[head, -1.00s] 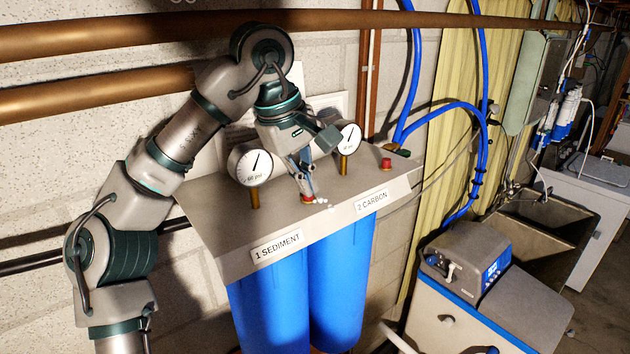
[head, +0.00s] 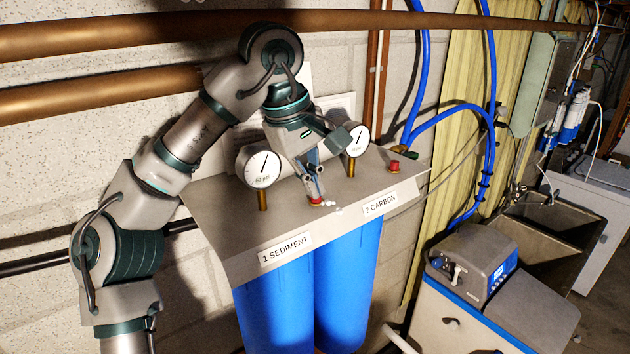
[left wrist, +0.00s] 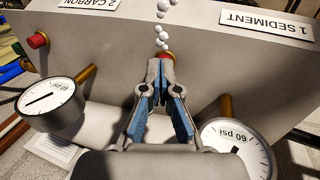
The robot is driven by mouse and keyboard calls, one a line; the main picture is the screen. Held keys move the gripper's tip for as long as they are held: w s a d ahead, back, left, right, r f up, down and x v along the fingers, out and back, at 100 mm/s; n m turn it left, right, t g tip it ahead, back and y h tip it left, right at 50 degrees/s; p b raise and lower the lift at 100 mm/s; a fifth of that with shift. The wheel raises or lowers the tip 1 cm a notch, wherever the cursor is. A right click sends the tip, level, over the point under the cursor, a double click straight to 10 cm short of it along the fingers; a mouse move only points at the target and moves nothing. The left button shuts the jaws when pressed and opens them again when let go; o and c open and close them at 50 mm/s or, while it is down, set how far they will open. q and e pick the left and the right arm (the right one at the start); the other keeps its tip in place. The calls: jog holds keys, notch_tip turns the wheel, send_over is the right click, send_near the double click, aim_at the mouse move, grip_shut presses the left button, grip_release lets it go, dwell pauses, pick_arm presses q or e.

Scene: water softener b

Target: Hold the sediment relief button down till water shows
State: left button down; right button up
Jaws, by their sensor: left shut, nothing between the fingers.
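The sediment relief button (head: 315,202) is red and sits on the bracket top behind the "1 SEDIMENT" label (head: 286,248). My left gripper (head: 316,197) is shut and empty, pointing down with its tips at the button. In the left wrist view the gripper tips (left wrist: 161,60) cover part of the red button (left wrist: 165,55). They look to be touching it, though how far it is pressed is hidden. White water beads (left wrist: 162,32) come out by the button and also show in the head view (head: 334,207). My right gripper is not in view.
A second red button (head: 394,166) stands at the carbon side. Two gauges on brass stems, the sediment gauge (head: 258,167) and carbon gauge (head: 356,139), flank my gripper closely. Blue filter housings (head: 275,300) hang below. Copper pipes (head: 130,38) run along the wall above.

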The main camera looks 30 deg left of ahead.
aim_at(310, 204)
pick_arm(q)
jog(key=shift+f, duration=0.3)
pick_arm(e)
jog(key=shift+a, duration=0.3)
pick_arm(q)
jog(key=shift+r, duration=0.2)
jog(key=p+v, duration=0.2)
jog(key=v, duration=0.1)
jog(key=shift+w+r, duration=0.1)
jog(key=shift+w, duration=0.05)
jog(key=shift+r, duration=0.3)
jog(key=shift+w+r, duration=0.1)
jog(key=shift+r, duration=0.65)
jog(key=shift+d+r, duration=0.1)
jog(key=shift+r, duration=0.1)
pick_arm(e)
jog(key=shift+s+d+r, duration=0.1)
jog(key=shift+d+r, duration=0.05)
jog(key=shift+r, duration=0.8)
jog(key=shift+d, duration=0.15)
